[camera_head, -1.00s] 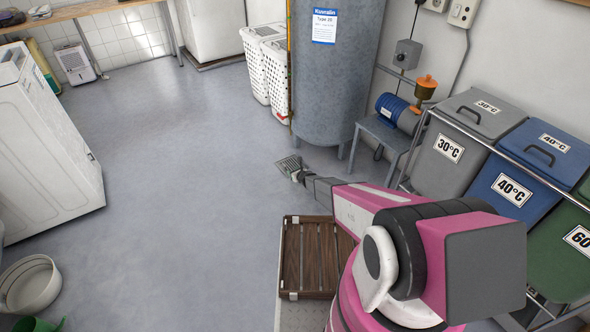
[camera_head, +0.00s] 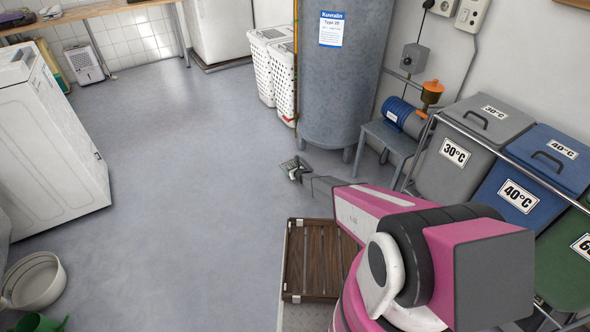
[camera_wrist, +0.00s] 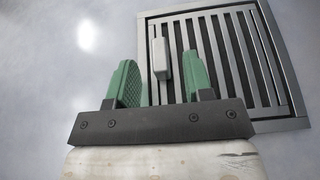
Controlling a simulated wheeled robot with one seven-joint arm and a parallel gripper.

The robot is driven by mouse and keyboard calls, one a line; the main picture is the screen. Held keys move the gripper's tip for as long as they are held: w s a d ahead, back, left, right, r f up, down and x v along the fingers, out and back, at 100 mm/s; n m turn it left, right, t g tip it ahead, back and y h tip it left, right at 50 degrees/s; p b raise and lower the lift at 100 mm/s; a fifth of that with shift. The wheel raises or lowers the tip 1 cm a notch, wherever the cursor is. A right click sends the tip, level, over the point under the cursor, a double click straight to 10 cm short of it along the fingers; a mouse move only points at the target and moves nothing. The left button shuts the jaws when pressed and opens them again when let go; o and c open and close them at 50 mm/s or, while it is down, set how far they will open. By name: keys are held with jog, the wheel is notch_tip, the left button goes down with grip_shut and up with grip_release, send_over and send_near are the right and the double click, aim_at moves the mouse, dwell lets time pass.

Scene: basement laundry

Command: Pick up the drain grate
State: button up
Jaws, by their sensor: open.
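The drain grate (camera_wrist: 220,60) is a flat, square metal grate with long parallel slots and a grey frame, in the floor. A pale upright block (camera_wrist: 160,58), perhaps its handle, shows near its left edge in the wrist view. My gripper (camera_wrist: 161,72) is open, with its green fingers apart on either side of this block as seen from the wrist. No contact is visible. In the head view the grate (camera_head: 287,165) is small, in front of the grey tank, and my gripper (camera_head: 297,174) partly hides it.
The grey tank (camera_head: 338,75) stands on legs just behind the grate. A small stand (camera_head: 388,137) with a blue pump (camera_head: 402,116) and lidded bins (camera_head: 463,150) are to the right. A wooden slatted board (camera_head: 318,262) lies nearer. Open floor (camera_head: 190,160) lies left.

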jog(key=shift+w, duration=0.1)
grip_shut()
